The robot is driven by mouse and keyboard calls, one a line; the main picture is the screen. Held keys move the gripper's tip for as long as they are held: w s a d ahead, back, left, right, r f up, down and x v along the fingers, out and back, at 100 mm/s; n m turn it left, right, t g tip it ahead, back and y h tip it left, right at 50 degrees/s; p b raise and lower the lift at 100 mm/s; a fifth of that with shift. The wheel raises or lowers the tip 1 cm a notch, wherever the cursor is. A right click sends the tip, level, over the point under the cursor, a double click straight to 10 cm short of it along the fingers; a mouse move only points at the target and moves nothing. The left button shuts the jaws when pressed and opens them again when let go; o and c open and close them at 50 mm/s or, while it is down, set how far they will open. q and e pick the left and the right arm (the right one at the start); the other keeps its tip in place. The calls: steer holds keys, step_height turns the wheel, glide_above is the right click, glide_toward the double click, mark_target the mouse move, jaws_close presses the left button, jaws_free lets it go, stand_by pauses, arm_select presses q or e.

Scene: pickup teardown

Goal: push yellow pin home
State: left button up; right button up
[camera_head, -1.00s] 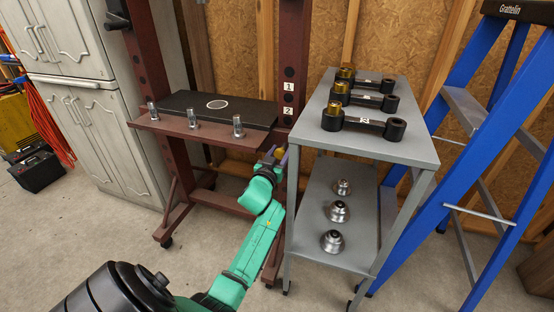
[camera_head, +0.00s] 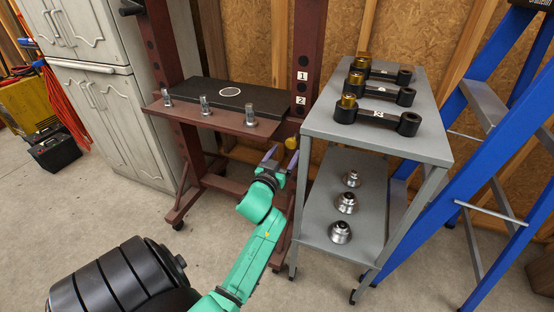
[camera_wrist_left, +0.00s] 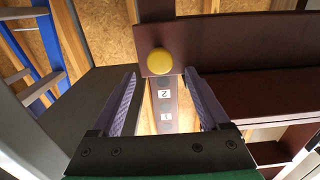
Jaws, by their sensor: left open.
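The yellow pin (camera_head: 291,143) shows as a round yellow knob on the dark red press frame (camera_head: 305,60), below the number labels. In the left wrist view the yellow pin (camera_wrist_left: 160,61) is a round face against the frame, just beyond and between the fingertips. How deep it sits cannot be told. My left gripper (camera_head: 280,155) is open and empty, its two purple fingers pointing at the pin. In the left wrist view the left gripper (camera_wrist_left: 162,85) has its fingers spread wide, apparently short of the pin. My right gripper is not in view.
A grey cart (camera_head: 430,150) stands close on the right, with black links (camera_head: 378,117) on top and metal parts (camera_head: 346,202) below. The press bed (camera_head: 222,119) holds a black plate and metal pegs. A blue ladder (camera_head: 500,150) stands far right.

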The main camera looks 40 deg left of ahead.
arm_select(q)
steer(key=v, duration=0.7)
steer(key=shift+s+p, duration=0.3)
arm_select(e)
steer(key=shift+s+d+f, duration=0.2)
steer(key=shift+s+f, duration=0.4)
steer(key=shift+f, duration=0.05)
arm_select(q)
steer(key=shift+d, duration=0.1)
